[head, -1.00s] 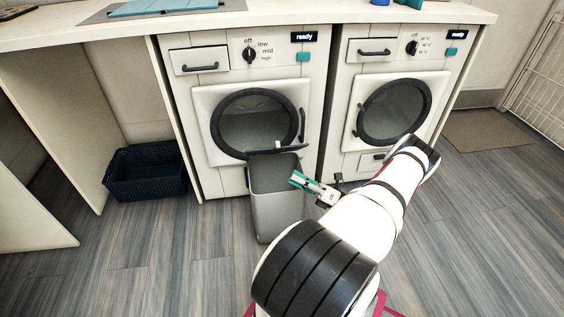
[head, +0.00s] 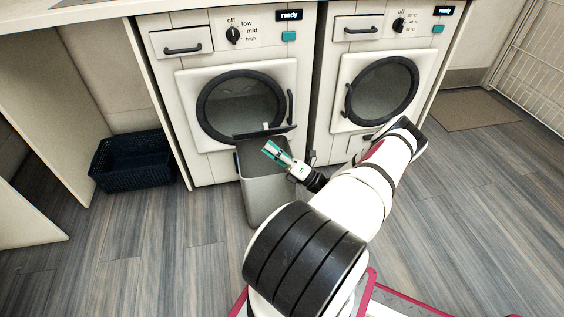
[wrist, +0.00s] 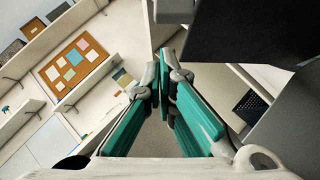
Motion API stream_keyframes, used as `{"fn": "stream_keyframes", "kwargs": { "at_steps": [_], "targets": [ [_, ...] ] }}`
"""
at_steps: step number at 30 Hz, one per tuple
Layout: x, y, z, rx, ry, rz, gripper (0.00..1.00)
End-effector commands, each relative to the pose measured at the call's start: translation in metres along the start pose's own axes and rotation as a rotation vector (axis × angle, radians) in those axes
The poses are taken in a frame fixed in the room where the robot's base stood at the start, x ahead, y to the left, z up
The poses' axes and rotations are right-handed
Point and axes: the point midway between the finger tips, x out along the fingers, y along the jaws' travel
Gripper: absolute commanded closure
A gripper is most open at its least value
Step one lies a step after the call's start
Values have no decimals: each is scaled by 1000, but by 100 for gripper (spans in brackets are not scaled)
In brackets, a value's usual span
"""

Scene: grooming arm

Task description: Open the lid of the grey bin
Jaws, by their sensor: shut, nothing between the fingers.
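The grey bin (head: 266,198) stands on the floor in front of the left machine. Its dark lid (head: 250,136) is raised at the back of the rim, seen nearly edge-on, with a small light tab on it; the exact angle is unclear. My gripper (head: 268,149) is shut and empty, over the bin's top, just in front of the lid in the head view. In the wrist view, my gripper's teal fingers (wrist: 165,62) meet at their tips. A dark panel (wrist: 250,32), probably the lid, is close at the upper right. The fingers partly hide the bin's opening.
Two white front-loading machines stand behind the bin, the left one (head: 190,75) closest to it. A dark blue basket (head: 132,165) is on the floor at left. A mat (head: 470,108) lies at right.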

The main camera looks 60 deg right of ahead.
Motion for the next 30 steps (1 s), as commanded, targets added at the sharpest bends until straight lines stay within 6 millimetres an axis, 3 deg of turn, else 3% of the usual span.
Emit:
{"fn": "stream_keyframes", "kwargs": {
  "at_steps": [6, 23, 30],
  "targets": [
    [15, 0, 16, -2, 1, -1, 100],
    [20, 1, 22, 5, 1, -7, 100],
    [36, 7, 38, 57, 2, -60, 100]
  ]
}}
